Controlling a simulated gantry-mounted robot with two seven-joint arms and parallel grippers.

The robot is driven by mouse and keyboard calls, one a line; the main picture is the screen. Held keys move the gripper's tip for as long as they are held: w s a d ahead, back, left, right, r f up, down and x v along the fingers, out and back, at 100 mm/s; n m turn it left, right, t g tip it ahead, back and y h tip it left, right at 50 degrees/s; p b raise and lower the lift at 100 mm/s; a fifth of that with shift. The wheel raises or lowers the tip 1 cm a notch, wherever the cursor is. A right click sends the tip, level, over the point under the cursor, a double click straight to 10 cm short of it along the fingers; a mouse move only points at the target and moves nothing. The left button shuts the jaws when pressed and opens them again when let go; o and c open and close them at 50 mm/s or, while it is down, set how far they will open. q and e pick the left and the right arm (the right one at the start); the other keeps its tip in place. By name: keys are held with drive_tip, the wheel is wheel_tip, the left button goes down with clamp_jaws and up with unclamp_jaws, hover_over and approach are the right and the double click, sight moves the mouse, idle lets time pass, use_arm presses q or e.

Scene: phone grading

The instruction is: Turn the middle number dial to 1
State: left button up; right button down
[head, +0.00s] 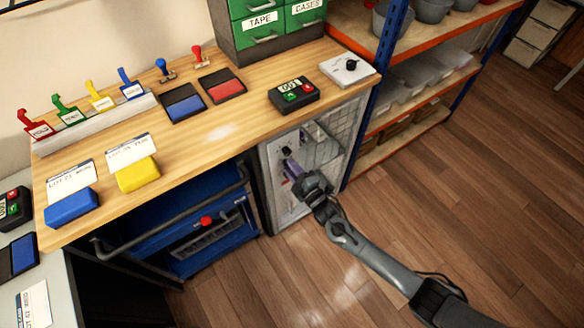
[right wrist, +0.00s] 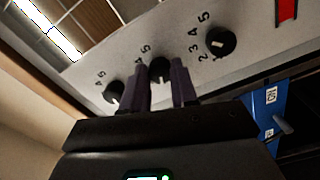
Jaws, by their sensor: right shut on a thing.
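A light grey panel (right wrist: 190,50) on the cabinet front carries three black number dials in a row. The middle dial (right wrist: 160,68) is between the fingertips of my right gripper (right wrist: 164,80), which is shut on it. The fingers hide part of this dial and most of its numbers, so I cannot tell its setting. One dial (right wrist: 115,92) is to the left and another (right wrist: 220,41) to the right, both with white marks. In the head view my right gripper (head: 292,168) reaches the panel (head: 275,165) below the counter. My left gripper is not in view.
The wooden counter (head: 225,120) overhangs the panel and holds stamps, pads and a small black button box (head: 294,95). A blue cart (head: 200,235) stands left of the panel. Orange-edged shelves (head: 400,95) stand to the right. The wooden floor in front is open.

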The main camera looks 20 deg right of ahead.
drive_tip(key=shift+n, duration=0.8)
drive_tip(key=c, duration=0.9)
unclamp_jaws()
drive_tip(key=shift+o, duration=0.2)
drive_tip(key=shift+s, duration=0.15)
drive_tip(key=p+v, duration=0.3)
drive_tip(key=v, duration=0.7)
drive_tip(key=shift+s, duration=0.2)
